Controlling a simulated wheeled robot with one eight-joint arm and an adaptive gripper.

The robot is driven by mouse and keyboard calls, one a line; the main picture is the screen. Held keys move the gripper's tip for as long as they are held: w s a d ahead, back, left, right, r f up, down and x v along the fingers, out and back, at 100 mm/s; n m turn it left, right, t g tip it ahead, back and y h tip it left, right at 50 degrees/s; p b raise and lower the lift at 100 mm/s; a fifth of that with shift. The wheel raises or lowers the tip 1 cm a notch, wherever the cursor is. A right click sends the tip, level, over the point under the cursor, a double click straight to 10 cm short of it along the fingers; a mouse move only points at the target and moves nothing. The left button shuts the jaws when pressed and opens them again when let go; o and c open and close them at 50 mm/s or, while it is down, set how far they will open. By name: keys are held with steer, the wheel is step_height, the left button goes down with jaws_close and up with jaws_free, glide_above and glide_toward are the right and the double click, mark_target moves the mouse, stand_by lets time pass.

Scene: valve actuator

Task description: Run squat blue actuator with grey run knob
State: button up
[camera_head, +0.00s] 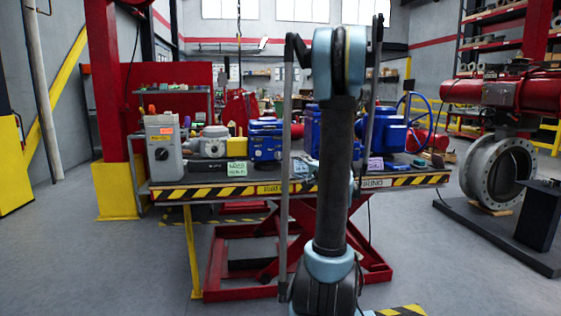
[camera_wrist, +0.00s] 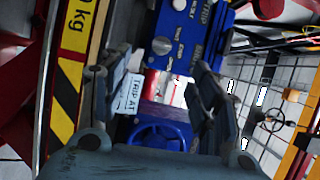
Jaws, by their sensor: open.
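In the wrist view a blue actuator (camera_wrist: 190,35) with white lettering fills the top centre, tilted in the picture. A round grey knob (camera_wrist: 162,46) sits on its face, and a second grey knob (camera_wrist: 179,5) is near the top edge. My gripper (camera_wrist: 157,78) is open, with its fingers apart on either side below the first knob and nothing seen between them in its grip. In the head view a blue actuator (camera_head: 265,140) stands mid-bench and another (camera_head: 387,132) stands right of my arm. I cannot tell which is the squat one. My gripper is not visible there.
A blue handwheel (camera_wrist: 160,135) and a white tag (camera_wrist: 128,93) lie close to the fingers. The bench (camera_head: 215,190) has a striped edge. A grey unit (camera_head: 164,147) stands at its left end.

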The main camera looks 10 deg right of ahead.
steer(key=d, duration=0.1)
glide_toward(280, 157)
steer(key=shift+m+t, duration=0.3)
steer(key=x, duration=0.8)
steer(key=shift+w+a+f, duration=0.1)
steer(key=shift+w+a, duration=0.1)
steer(key=shift+a, duration=0.05)
